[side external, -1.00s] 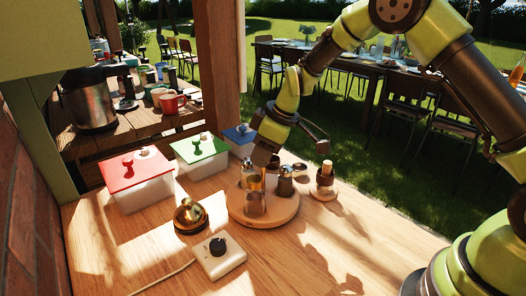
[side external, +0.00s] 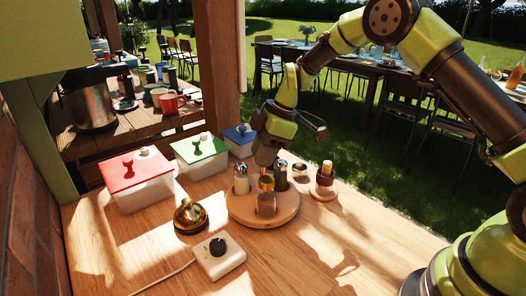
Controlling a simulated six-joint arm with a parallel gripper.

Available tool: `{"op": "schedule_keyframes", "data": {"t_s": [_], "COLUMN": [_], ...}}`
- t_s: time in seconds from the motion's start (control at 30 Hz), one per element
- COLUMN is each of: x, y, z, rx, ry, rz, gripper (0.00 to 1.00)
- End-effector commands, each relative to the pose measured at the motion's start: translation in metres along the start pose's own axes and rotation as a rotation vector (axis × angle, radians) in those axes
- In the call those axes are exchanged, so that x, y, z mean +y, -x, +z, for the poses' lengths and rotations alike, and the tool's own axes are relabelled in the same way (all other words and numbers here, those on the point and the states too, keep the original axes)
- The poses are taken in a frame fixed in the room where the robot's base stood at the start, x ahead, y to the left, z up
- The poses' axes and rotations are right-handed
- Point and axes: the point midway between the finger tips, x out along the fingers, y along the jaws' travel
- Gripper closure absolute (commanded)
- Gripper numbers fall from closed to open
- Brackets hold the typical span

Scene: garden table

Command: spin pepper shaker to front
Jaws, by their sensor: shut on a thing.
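A round wooden turntable (side external: 245,214) stands on the wooden counter. On it, a white shaker with a metal cap (side external: 241,181) is at the left, and a dark shaker with a metal cap (side external: 281,178), which looks like the pepper shaker, is at the back right. A glass jar with a gold lid and brown contents (side external: 266,203) is at the front. My gripper (side external: 265,158) points down over the turntable's middle, between the shakers. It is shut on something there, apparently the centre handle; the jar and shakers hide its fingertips.
A brass bell (side external: 190,216) and a white box with a black knob (side external: 217,258) stand at the front left. Lidded boxes, red (side external: 137,170), green (side external: 199,150) and blue (side external: 240,135), line the back. The front right counter is clear.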

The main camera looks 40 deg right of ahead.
Motion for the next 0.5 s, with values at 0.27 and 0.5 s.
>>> {"op": "schedule_keyframes", "data": {"t_s": [0.27, 0.5], "x": [0.0, 0.0], "y": [0.0009, 0.0009], "z": [0.0006, 0.0006], "rx": [-0.001, -0.001], "ry": [0.042, 0.052], "rz": [-0.02, -0.024], "gripper": [1.0, 1.0]}}
